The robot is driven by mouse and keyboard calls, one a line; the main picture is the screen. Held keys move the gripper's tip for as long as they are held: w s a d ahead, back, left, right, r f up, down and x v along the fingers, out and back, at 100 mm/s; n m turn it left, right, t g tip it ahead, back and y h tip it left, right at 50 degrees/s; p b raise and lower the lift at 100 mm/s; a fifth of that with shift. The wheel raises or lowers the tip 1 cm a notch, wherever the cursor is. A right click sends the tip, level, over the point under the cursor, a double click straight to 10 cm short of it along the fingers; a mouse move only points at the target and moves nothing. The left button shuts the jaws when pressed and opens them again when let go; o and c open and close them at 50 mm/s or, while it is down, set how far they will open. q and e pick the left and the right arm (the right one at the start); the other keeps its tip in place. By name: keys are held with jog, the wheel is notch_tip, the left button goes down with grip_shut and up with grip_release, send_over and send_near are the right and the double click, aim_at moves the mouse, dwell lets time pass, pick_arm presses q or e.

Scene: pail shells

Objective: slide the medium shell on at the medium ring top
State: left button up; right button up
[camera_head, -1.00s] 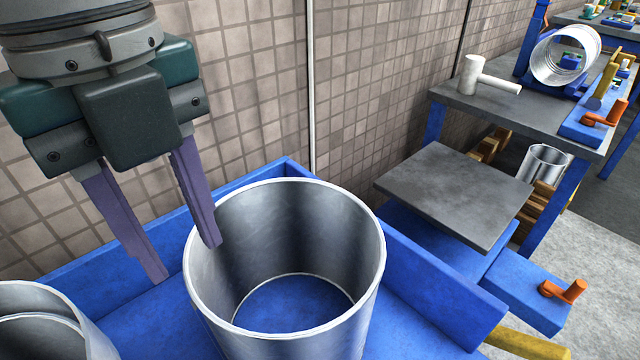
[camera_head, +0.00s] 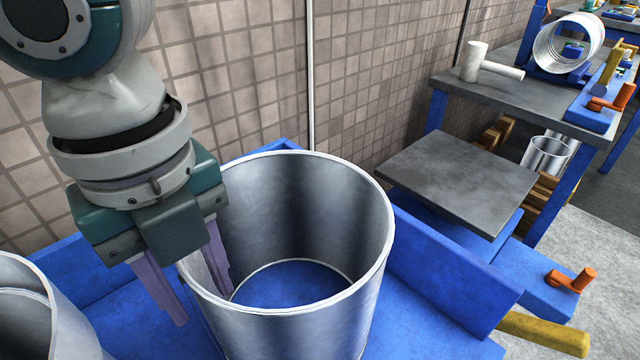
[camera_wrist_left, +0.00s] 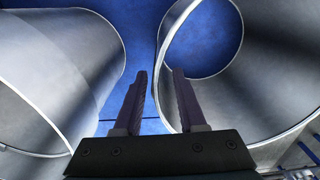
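A wide, open-topped metal shell (camera_head: 350,290) stands upright in a blue tray; it shows at the right in the left wrist view (camera_wrist_left: 272,95). A second metal shell (camera_head: 40,325) stands at the lower left, partly cut off; it is at the left in the wrist view (camera_wrist_left: 70,60). I cannot tell which is the medium one. My left gripper (camera_head: 200,305) is open at the left rim of the first shell. One finger reaches inside the shell and the other is outside, with the wall between them. My right gripper is not in view.
The blue tray (camera_head: 455,265) has raised walls against a tiled wall. To its right are a grey plate (camera_head: 460,180), a yellow bar (camera_head: 545,335) and an orange handle (camera_head: 572,279). A grey workbench (camera_head: 500,97) holds a mallet (camera_head: 480,65) and a ribbed metal cylinder (camera_head: 568,45) lying sideways.

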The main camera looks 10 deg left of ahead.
pick_arm(q)
jog(key=shift+c, duration=0.3)
grip_shut()
jog(key=shift+r, duration=0.1)
dwell(1.0)
